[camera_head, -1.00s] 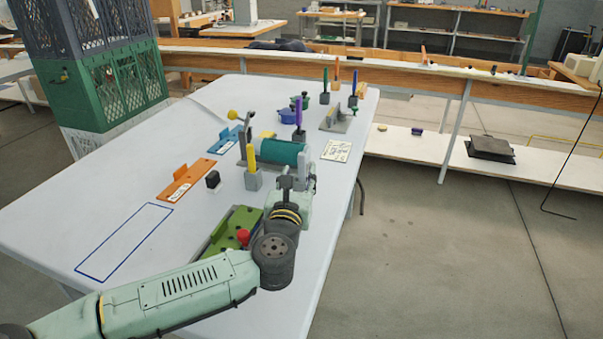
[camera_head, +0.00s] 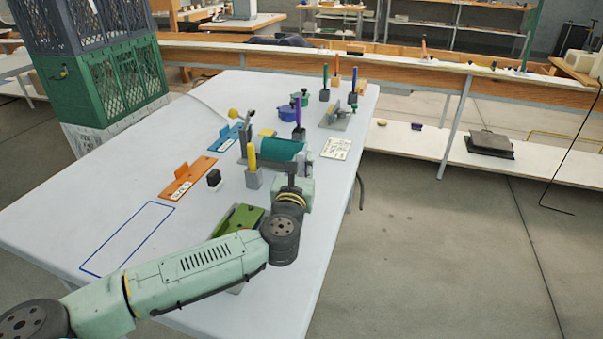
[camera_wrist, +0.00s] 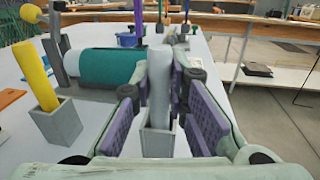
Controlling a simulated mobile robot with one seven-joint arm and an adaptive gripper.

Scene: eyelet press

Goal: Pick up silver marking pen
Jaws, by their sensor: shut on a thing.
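The silver marking pen (camera_wrist: 158,92) stands upright in the middle of the wrist view, between the purple-padded fingers of my gripper (camera_wrist: 159,78). The fingers are shut on it. Its lower end reaches down to a grey square holder (camera_wrist: 157,142); I cannot tell whether it is still seated inside. In the head view my wrist and forearm hide the pen and its holder, and my gripper is mostly hidden at the table's right side.
A yellow marker (camera_head: 252,153) stands in a grey holder left of my gripper. Beyond is a teal roller (camera_head: 275,149). A green fixture (camera_head: 237,218) lies beside my forearm. The table (camera_head: 75,225) is clear around the blue outlined rectangle (camera_head: 128,238).

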